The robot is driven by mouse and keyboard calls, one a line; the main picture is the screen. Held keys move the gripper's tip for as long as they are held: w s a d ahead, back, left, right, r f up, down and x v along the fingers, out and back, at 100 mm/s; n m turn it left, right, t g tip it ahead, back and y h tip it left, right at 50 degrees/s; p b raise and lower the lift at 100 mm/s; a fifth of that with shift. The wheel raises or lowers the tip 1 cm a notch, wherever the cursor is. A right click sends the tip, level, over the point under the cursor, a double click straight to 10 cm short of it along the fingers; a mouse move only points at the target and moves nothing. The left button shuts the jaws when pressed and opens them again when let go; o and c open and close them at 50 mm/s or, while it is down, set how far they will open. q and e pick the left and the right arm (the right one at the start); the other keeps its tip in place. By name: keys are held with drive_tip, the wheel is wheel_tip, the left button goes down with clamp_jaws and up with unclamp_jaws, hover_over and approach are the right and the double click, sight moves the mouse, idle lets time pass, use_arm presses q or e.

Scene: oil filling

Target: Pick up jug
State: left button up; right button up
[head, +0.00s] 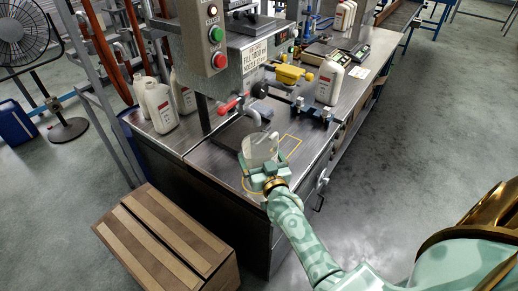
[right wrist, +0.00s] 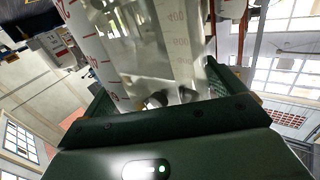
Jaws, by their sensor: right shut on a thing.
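The jug (head: 262,148) is clear, with a see-through wall, and stands near the front of the metal bench below the filling spout. My right gripper (head: 268,172) reaches in from the lower right and is shut on the jug. In the right wrist view the jug (right wrist: 150,45) fills the space between the green fingers, and red and pale graduation marks show on it. I cannot tell whether the jug's base touches the bench. My left gripper is not in view.
A control box (head: 213,45) with green and red buttons and a red-handled valve (head: 230,105) stand close behind the jug. White bottles stand left (head: 160,105) and right (head: 329,83) on the bench. A wooden step (head: 165,238) is on the floor at front left.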

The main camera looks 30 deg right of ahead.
drive_tip(key=p+v, duration=0.5)
drive_tip(key=v, duration=1)
drive_tip(key=shift+p, duration=0.3)
drive_tip(key=shift+s+a+r, duration=0.1)
drive_tip(key=shift+s+r, duration=0.05)
